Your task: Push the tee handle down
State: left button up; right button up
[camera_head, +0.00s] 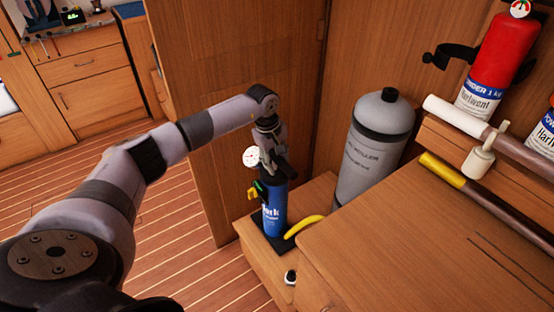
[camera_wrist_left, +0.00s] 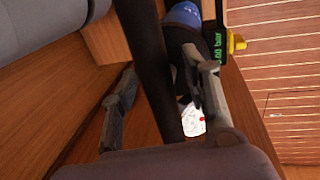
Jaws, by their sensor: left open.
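The blue pump cylinder (camera_head: 273,212) stands upright on a low wooden step. My left gripper (camera_head: 275,165) is at the top of the pump and covers much of it. In the left wrist view, a thick black bar (camera_wrist_left: 150,60), apparently the tee handle, runs between the spread fingers of my left gripper (camera_wrist_left: 160,70). Whether either finger touches the bar is unclear. The blue body (camera_wrist_left: 184,14) shows beyond it. How far the handle is raised is hidden in the head view. My right gripper is not in view.
A white gauge (camera_head: 251,156) and a black-yellow digital readout (camera_head: 259,191) sit beside the pump. A yellow hose (camera_head: 303,226) lies at its right. A grey cylinder (camera_head: 378,140) stands behind right. A wooden panel (camera_head: 225,90) rises behind, and a wooden counter (camera_head: 410,240) lies right.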

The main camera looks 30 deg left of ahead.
pick_arm(q)
notch_tip(320, 180, up, 12)
jog(key=s, duration=0.2)
jog(key=shift+a, duration=0.45)
jog(key=shift+s+f, duration=0.1)
jog(key=shift+f, duration=0.05)
